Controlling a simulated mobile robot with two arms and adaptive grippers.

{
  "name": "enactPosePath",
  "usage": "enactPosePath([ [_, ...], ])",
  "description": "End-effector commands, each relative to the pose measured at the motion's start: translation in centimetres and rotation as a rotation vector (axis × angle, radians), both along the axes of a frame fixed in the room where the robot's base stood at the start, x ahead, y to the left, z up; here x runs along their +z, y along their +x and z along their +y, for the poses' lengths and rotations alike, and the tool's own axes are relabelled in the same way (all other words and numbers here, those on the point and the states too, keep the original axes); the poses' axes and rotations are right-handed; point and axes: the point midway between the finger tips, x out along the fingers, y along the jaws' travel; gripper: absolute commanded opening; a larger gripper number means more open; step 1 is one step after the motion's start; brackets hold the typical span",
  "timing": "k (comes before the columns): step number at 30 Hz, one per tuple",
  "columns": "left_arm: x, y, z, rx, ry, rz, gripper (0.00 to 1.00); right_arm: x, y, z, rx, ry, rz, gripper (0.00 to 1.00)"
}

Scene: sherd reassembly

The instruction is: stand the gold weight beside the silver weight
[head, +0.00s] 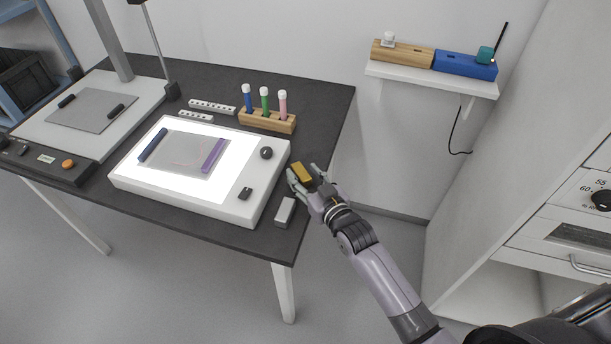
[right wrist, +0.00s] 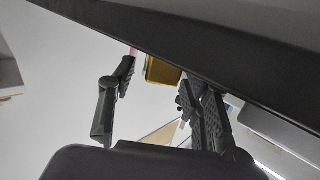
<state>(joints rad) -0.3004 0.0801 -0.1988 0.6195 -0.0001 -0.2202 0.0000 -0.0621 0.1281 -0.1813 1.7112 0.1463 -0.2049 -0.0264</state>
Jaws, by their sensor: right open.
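The gold weight (head: 302,172) is a small gold block at the right edge of the dark table in the head view. My right gripper (head: 303,181) is open, with its fingers around the gold weight; I cannot tell if they touch it. In the right wrist view the gold weight (right wrist: 162,71) shows between the spread fingers (right wrist: 160,95), partly hidden by a dark edge. The silver weight (head: 285,212) is a grey block on the table, nearer the front, apart from the gold one. My left gripper is not in view.
A white light box (head: 125,180) with a lit sheet fills the table left of the weights. A wooden rack (head: 262,122) with coloured tubes stands behind it. A wall shelf (head: 430,79) holds wooden and blue blocks. A white cabinet (head: 550,240) stands at the right.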

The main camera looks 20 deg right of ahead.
Motion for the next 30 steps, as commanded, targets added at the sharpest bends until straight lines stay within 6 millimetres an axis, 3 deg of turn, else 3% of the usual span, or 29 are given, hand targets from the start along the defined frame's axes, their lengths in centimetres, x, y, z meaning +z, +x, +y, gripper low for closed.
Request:
enactPosePath([
  [3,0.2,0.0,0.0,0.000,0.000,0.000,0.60,0.4,0.0,0.0,0.000,0.000,-0.001,0.45],
  [7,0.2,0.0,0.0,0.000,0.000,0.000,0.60,0.4,-1.5,-0.3,0.000,0.000,0.002,0.45],
  [15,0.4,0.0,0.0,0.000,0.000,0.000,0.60,1.2,-7.1,-1.4,0.000,-0.001,0.004,0.45],
  [21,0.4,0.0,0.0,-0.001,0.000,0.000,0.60,1.7,-10.2,-2.1,-0.001,-0.002,0.002,0.45],
  [30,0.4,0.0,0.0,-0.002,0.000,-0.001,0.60,2.1,-11.7,-2.4,-0.001,0.000,0.000,0.45],
])
